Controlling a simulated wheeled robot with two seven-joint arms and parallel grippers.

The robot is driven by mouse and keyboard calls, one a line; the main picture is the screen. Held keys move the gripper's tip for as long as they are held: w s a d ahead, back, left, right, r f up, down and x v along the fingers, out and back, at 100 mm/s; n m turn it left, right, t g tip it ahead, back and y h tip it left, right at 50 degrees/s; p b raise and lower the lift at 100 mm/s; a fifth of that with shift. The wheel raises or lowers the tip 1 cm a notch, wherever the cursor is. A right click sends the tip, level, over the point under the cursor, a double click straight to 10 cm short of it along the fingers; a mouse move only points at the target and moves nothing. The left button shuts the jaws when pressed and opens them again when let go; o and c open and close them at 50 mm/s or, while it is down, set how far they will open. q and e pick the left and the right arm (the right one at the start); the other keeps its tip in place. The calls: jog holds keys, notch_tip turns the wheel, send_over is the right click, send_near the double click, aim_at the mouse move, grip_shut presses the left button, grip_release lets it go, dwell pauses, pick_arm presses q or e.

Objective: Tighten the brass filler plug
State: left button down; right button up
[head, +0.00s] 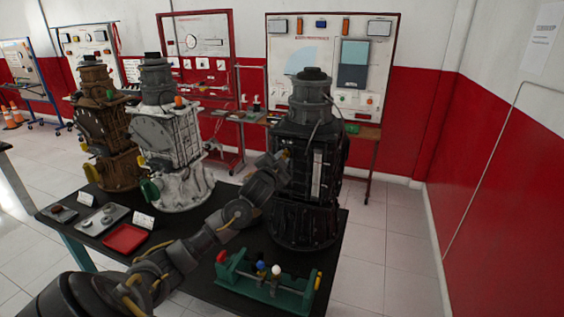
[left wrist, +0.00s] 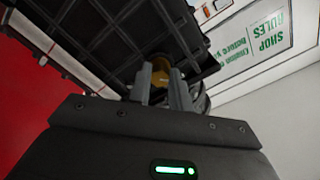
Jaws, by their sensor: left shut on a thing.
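The brass filler plug (left wrist: 161,68) shows in the left wrist view as a round yellow-brown piece on the side of the black engine (head: 326,165). My left gripper (left wrist: 163,88) has its two fingers around the plug, shut on it. In the head view my left arm reaches up from the lower left, and the left gripper (head: 280,158) is against the upper left side of the black engine. There the plug is mostly hidden by the gripper. How far the plug is seated cannot be told. My right gripper is in neither view.
A white engine (head: 180,145) and a brown engine (head: 103,130) stand to the left on the black table (head: 215,210). A red tray (head: 125,238) and a grey tray (head: 82,222) lie near the front left. A green fixture with coloured knobs (head: 250,278) stands at the front.

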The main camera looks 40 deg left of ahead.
pick_arm(q)
jog(key=shift+m+b, duration=1.7)
jog(key=shift+m, duration=2.3)
jog(key=c, duration=1.3)
grip_release()
